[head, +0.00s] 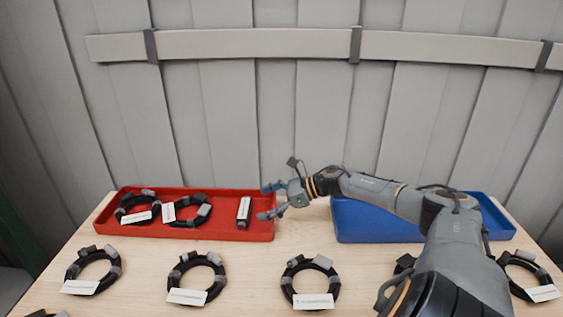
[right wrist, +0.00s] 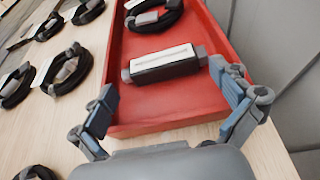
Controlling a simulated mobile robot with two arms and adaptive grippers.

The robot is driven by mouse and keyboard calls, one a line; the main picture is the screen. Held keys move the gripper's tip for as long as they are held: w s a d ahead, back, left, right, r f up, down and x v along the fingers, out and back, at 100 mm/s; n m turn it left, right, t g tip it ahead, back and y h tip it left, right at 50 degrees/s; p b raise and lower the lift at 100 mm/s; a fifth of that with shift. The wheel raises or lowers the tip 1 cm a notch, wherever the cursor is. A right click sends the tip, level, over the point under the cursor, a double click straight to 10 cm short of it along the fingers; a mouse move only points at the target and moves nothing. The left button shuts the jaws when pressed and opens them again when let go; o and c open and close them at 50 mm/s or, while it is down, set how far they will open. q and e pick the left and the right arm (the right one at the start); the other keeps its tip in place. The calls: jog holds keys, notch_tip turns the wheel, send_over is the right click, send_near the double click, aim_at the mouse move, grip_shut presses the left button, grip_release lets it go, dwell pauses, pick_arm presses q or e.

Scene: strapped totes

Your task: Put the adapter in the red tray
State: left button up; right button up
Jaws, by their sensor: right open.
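The adapter (head: 243,212) is a small dark block with a white label on top. It lies in the right end of the red tray (head: 222,235), apart from the coiled cables there. In the right wrist view the adapter (right wrist: 165,65) lies flat on the floor of the red tray (right wrist: 180,112), beyond the fingertips. My right gripper (head: 268,202) is open and empty at the right end of the tray. Its fingers (right wrist: 170,105) are spread wide in the wrist view, with nothing between them. My left gripper is not in view.
Two coiled cables with white tags (head: 137,209) lie in the left part of the red tray. A blue tray (head: 375,232) stands at the right, partly behind my right arm. Several more coils (head: 197,278) lie along the front of the table. A grey panelled wall (head: 230,120) stands behind.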

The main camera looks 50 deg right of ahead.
jog(key=p+v, duration=0.3)
jog(key=v, duration=0.2)
jog(key=shift+s+d+r, duration=0.15)
jog(key=shift+r, duration=0.15)
jog(key=shift+s+d+p, duration=0.35)
jog(key=shift+s+p, duration=0.05)
jog(key=shift+p, duration=0.15)
